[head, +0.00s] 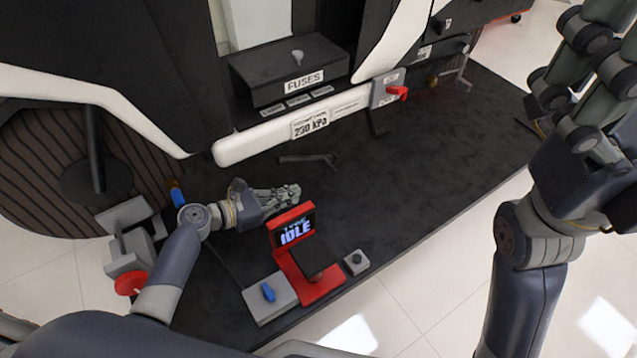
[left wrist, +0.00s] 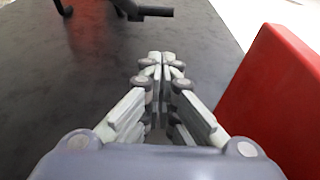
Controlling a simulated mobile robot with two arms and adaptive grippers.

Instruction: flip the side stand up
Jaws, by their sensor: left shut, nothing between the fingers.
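A thin dark bar with a bent end, which looks like the side stand (head: 308,158), lies low over the black mat in front of the white sill in the head view. A dark bar also shows at the top of the left wrist view (left wrist: 145,11). My left gripper (head: 294,191) is shut and empty. It is above the mat, nearer to me than the bar and apart from it. Its closed fingers also show in the left wrist view (left wrist: 161,65). My right gripper (head: 590,75) is raised at the right edge, its fingers apart, partly cut off.
A red stand with a screen reading IDLE (head: 293,232) is close beside my left gripper. A grey box with a blue knob (head: 270,305) and a red-wheeled grey fixture (head: 125,240) stand nearby. A fuse box (head: 290,70) is behind. The mat is clear at right.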

